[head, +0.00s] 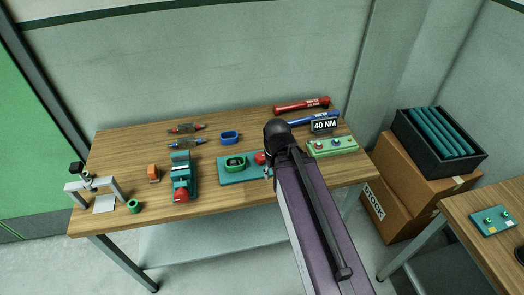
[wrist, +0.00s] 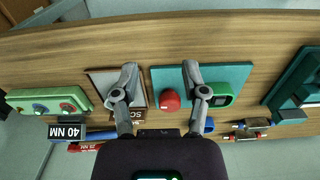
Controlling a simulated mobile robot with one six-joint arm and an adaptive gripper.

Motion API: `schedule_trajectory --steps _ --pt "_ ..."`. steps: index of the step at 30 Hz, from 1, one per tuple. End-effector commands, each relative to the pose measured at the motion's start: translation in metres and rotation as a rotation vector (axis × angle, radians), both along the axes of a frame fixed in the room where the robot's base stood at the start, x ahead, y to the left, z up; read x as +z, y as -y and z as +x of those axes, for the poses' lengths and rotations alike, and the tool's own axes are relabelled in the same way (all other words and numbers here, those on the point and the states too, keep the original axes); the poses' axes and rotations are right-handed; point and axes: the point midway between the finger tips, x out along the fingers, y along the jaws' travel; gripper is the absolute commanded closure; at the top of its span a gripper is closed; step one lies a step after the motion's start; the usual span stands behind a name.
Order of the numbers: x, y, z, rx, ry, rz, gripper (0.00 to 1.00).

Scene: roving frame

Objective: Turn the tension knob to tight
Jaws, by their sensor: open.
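A teal plate (head: 230,178) lies near the front middle of the wooden table. It carries a red round knob (head: 260,157) and a green ring-shaped part (head: 235,163). In the wrist view the red knob (wrist: 169,100) shows between the two fingers of my gripper (wrist: 160,72), which is open and empty. One finger covers part of the teal plate (wrist: 168,76). I cannot tell whether the gripper is level with the knob. No "tight" mark or tension label is readable. In the head view my arm hides the gripper's fingers.
A green box with several knobs (head: 333,147) and a "40 NM" sign (head: 323,126) stand at right, near red (head: 302,105) and blue tools. A pale panel (wrist: 105,85) lies beside the teal plate. A teal vise-like tool (head: 181,175) stands left. Bare wood (head: 120,160) lies far left.

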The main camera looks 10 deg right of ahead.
Motion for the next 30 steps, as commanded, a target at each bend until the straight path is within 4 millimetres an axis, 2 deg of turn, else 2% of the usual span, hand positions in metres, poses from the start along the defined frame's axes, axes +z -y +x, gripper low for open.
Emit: schedule_trajectory --steps 11,12,16,19,23,30 --pt "0.0 0.0 0.0 0.0 0.0 0.0 0.43" --pt "0.0 0.0 0.0 0.0 0.0 0.0 0.4" --pt "0.001 0.0 0.002 0.009 0.0 0.0 0.01" --pt "0.004 0.0 0.009 0.038 0.0 0.0 0.0" --pt "0.01 -0.004 0.027 0.13 0.0 0.0 0.0" --pt "0.029 -0.004 0.082 0.41 0.0 0.001 0.0"
